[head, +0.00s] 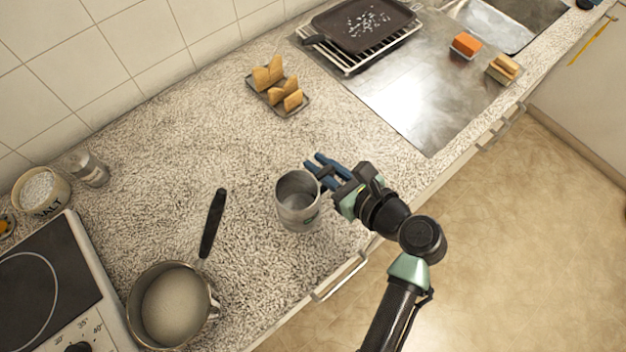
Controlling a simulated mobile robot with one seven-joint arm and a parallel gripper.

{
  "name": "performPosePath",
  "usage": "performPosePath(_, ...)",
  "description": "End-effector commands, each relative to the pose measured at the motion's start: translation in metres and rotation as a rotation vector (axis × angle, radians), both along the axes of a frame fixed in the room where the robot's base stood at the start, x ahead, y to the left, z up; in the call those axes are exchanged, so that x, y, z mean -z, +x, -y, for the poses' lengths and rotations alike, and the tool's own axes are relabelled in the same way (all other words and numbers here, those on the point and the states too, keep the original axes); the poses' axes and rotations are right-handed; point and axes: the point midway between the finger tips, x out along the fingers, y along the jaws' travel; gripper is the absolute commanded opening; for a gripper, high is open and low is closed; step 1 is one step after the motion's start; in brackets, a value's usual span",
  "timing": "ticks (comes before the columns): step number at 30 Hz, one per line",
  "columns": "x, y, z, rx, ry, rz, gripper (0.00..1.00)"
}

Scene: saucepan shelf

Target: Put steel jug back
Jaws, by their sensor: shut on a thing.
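The steel jug (298,205) is a round grey metal cup, upright on or just above the speckled worktop, near its front edge; I cannot tell if its base touches. A small green mark shows low on its side. My gripper (318,172) reaches in from the right, with its blue fingers at the jug's upper right side. It is shut on the jug there; the exact grip is partly hidden.
A hob (45,290), salt pot (41,192) and glass shaker (90,169) lie left. A toast rack (279,91) stands behind. The worktop between is clear.

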Motion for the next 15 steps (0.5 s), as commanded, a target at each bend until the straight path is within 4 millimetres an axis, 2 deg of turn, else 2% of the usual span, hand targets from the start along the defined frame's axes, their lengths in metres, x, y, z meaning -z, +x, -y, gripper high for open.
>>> performPosePath(10,0.042,0.000,0.000,0.000,0.001,0.000,0.00)
performPosePath(15,0.047,0.001,0.000,0.001,0.001,0.003,0.00)
